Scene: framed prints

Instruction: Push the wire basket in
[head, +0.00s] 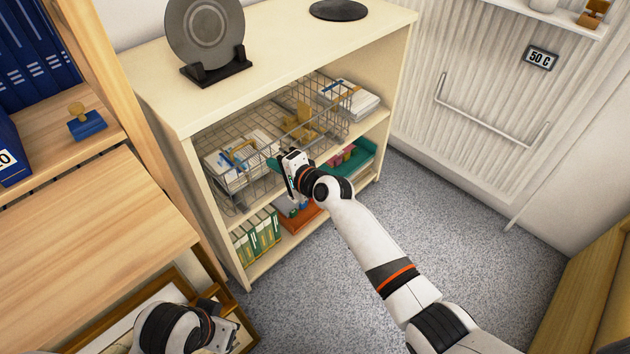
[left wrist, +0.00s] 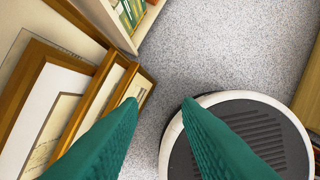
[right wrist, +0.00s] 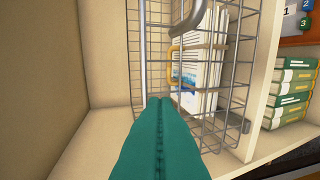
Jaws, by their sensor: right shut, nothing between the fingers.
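The wire basket (head: 228,172) is on the upper level of the cream shelf unit and holds papers and tan items. Its front end appears to stick out past the shelf edge. My right gripper (head: 276,163) is at the front of the basket. In the right wrist view, my right gripper (right wrist: 160,101) has its teal fingers pressed together and empty, pointing at the basket's metal wires (right wrist: 142,55). I cannot tell whether the tips touch them. My left gripper (left wrist: 158,102) is open and empty, low above the floor near framed prints; in the head view it is at lower left.
The cream shelf unit (head: 160,103) carries a dark plate on a stand (head: 205,35). Framed prints (left wrist: 45,115) lean at lower left. The grey carpet (head: 440,215) is clear on the right.

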